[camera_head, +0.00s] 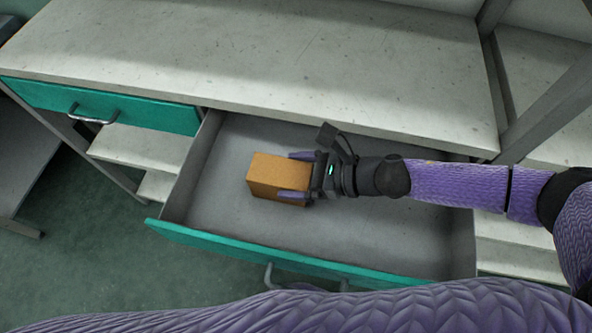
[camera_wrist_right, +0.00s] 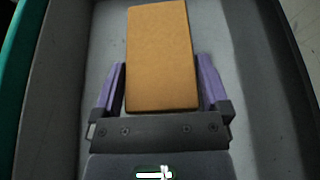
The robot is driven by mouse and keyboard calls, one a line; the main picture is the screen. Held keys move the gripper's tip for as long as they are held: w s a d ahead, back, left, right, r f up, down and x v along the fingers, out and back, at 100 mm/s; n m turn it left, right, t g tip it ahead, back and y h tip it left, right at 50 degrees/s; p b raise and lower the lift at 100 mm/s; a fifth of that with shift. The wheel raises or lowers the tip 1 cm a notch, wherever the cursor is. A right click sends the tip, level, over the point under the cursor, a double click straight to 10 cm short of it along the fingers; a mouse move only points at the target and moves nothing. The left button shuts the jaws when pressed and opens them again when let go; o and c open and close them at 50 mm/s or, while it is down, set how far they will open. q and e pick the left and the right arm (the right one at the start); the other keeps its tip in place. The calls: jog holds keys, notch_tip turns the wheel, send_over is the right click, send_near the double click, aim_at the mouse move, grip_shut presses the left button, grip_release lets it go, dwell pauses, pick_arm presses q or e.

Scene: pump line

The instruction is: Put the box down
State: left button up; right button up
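The orange-brown box (camera_head: 272,171) is inside the open drawer (camera_head: 215,205), left of its middle, and looks to rest on the grey floor. My right gripper (camera_head: 297,176) reaches in from the right, with a purple finger on each side of the box's right end. In the right wrist view the box (camera_wrist_right: 160,55) lies lengthwise between the fingers (camera_wrist_right: 160,75). Thin gaps show between the fingers and the box sides, so the gripper looks slightly open around it. The box's underside is hidden. My left gripper is not in view.
The grey worktop (camera_head: 250,60) extends above the back of the drawer. A closed teal drawer (camera_head: 110,107) with a metal handle is at the left. The open drawer's floor is bare around the box. Its teal front (camera_head: 300,260) and side walls bound the space.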

jog(key=shift+r, duration=0.25)
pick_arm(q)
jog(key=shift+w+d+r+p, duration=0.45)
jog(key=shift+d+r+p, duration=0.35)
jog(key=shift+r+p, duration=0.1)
pick_arm(e)
jog(key=v, duration=1.2)
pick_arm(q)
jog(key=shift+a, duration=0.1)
